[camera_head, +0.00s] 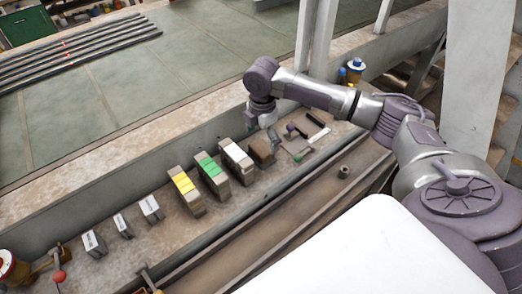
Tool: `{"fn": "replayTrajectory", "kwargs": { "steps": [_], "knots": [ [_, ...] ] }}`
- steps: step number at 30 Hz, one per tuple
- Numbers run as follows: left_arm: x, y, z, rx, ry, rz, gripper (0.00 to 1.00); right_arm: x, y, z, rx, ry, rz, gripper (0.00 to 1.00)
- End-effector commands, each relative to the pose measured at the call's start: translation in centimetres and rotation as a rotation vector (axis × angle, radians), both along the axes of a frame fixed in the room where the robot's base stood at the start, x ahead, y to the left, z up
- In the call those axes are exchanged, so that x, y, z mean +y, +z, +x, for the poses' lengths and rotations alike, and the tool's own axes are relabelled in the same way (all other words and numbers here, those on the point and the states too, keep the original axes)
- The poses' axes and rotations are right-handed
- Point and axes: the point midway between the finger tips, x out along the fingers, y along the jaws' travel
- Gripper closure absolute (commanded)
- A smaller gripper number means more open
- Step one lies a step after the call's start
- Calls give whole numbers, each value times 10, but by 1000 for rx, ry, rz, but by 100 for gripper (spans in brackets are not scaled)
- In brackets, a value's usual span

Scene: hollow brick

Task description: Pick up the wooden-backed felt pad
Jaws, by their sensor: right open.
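A brown block (262,151) stands at the right end of a row of blocks on the long bench ledge (160,222). It may be the wooden-backed felt pad, but its felt and backing are too small to make out. My right gripper (264,120) points down near the ledge's back wall, just behind the brown block in the picture. It is open, looks empty and appears apart from the block. Its fingertips are small and hard to make out. My left gripper is not in view.
Blocks with white (236,156), green (209,168) and yellow (183,185) tops stand left of the brown block. Small labelled blocks (151,207) stand farther left. A purple-knobbed item (291,129) and a white bar (318,136) lie to the right. A raised wall (110,190) runs behind.

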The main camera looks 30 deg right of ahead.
Motion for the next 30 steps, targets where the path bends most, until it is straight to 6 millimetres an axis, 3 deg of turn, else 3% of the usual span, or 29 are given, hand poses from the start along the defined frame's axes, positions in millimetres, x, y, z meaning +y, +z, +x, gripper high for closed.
{"fn": "replayTrajectory", "kwargs": {
  "steps": [5, 10, 15, 23, 30],
  "knots": [
    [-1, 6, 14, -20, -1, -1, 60, 2, -10, 1, 0, 1, 1, 0],
    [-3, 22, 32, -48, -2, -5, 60, 7, -34, 5, 2, 0, 0, 0],
    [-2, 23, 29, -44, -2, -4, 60, 7, -54, 5, 0, 1, 0, 0],
    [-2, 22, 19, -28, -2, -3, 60, 6, -58, 5, -2, 2, -1, 0],
    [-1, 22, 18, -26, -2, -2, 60, 6, -57, 5, -2, 1, -1, 40]
  ]
}}
